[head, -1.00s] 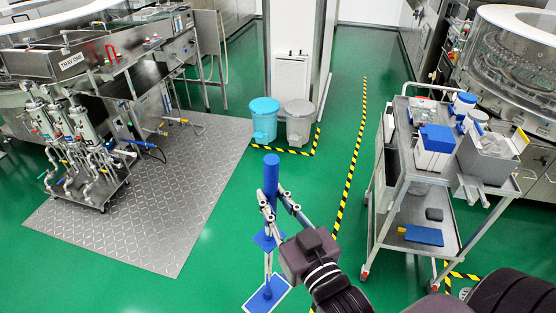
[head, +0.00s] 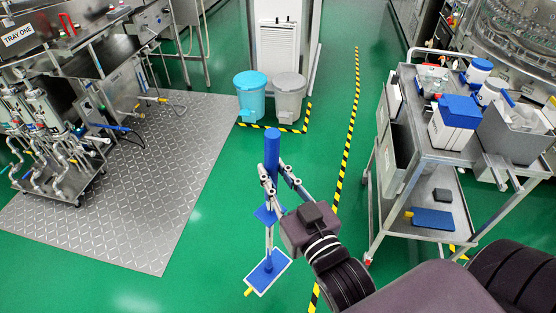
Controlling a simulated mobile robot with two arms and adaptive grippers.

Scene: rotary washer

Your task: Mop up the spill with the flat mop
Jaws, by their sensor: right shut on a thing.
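The flat mop has a blue upper handle (head: 271,150), a thin pale shaft and a flat blue head with a white edge (head: 268,273) low in the head view. My right gripper (head: 272,172) is shut on the upper handle, one finger on each side. The mop stands about upright in front of me, its head at or just above the green floor; I cannot tell which. I cannot make out a spill on the floor. My left gripper is not in view.
A steel cart (head: 445,150) with boxes and bottles stands at right. A blue bin (head: 251,98) and a grey bin (head: 289,98) stand ahead by a white cabinet. A metal floor plate (head: 130,185) and machines are at left. Green floor is clear around the mop.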

